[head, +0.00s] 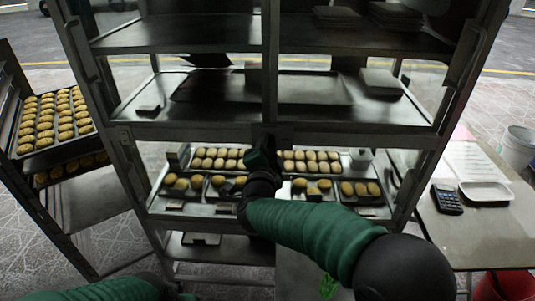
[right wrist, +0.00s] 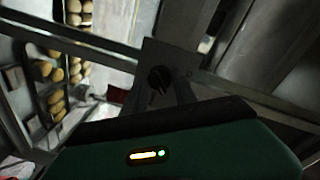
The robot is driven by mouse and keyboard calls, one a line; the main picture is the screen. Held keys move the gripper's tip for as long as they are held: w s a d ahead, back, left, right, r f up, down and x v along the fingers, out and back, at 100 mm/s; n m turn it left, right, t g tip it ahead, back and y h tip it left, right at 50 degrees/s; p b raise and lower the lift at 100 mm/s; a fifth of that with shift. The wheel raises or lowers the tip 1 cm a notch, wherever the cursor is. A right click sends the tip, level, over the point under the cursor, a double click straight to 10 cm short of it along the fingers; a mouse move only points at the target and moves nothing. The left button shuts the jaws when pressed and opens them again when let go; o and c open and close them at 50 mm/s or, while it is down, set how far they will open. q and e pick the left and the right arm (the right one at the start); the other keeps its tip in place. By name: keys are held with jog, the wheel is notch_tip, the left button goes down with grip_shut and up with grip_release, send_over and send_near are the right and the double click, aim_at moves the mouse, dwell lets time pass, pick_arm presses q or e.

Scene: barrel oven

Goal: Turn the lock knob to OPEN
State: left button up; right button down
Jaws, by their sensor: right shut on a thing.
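The lock knob (right wrist: 158,77) is a small, round black knob on a grey metal plate (right wrist: 150,52), seen in the right wrist view. My right gripper (right wrist: 166,88) is at the knob, with its dark fingers closed on it. In the head view my right gripper (head: 264,143) reaches the middle upright of the metal rack (head: 350,133), where it hides the knob. I cannot read any OPEN mark or tell which way the knob points. Only part of my left arm shows at the bottom left of the head view; its gripper is out of frame.
Trays of pastries (head: 218,158) sit on the rack's shelf behind my right arm. Another pastry rack (head: 52,118) stands at the left. At the right a table (head: 470,232) holds a calculator (head: 447,199) and a white tray (head: 486,191). A white bucket (head: 517,146) stands beyond.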

jog(key=m+b, duration=0.4)
jog(key=m, duration=0.1)
jog(key=shift+d+f+y+b, duration=0.15)
jog(key=shift+f+y+b, duration=0.05)
jog(key=shift+y+b, duration=0.2)
jog(key=shift+m+b, duration=1.3)
jog(key=shift+m, duration=0.2)
jog(key=c, duration=1)
grip_release()
jog(key=shift+w+y, duration=0.1)
jog(key=shift+y, duration=0.2)
jog(key=shift+r, duration=0.1)
